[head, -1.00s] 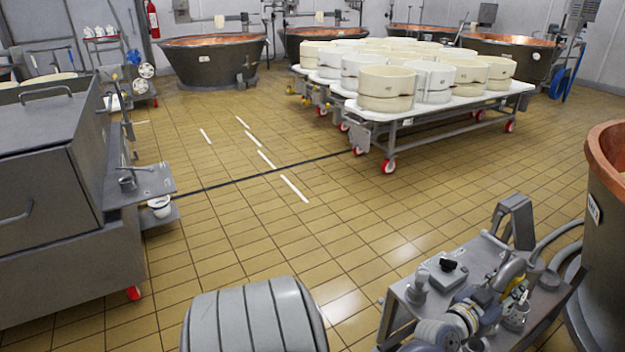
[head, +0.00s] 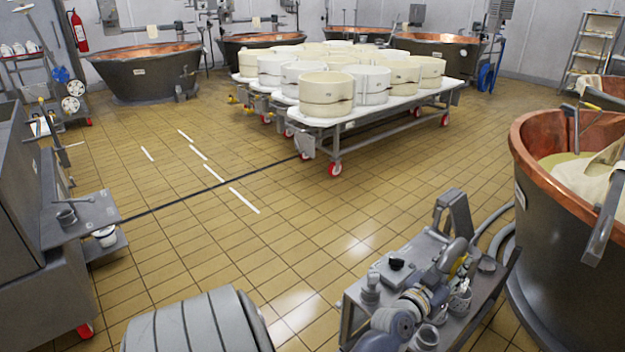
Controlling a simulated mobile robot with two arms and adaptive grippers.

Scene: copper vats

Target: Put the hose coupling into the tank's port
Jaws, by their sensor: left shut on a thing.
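I cannot make out either gripper in the head view. The hose coupling cannot be told apart here. A grey pump trolley (head: 362,300) with small valves, pipe fittings and blue and yellow parts stands at the bottom right. A grey hose (head: 492,226) curves from behind it to the foot of a large copper-rimmed vat (head: 530,245) at the right edge. No port can be picked out on the vat's visible dark wall. Pale cloth lies in the vat and a grey bar crosses its near rim.
A ribbed grey rounded object (head: 195,325) fills the bottom left. A steel machine (head: 25,180) stands at the left edge. A wheeled table (head: 410,105) bears several cream and white moulds. More copper vats (head: 150,70) line the back. The tiled floor (head: 240,240) between is clear.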

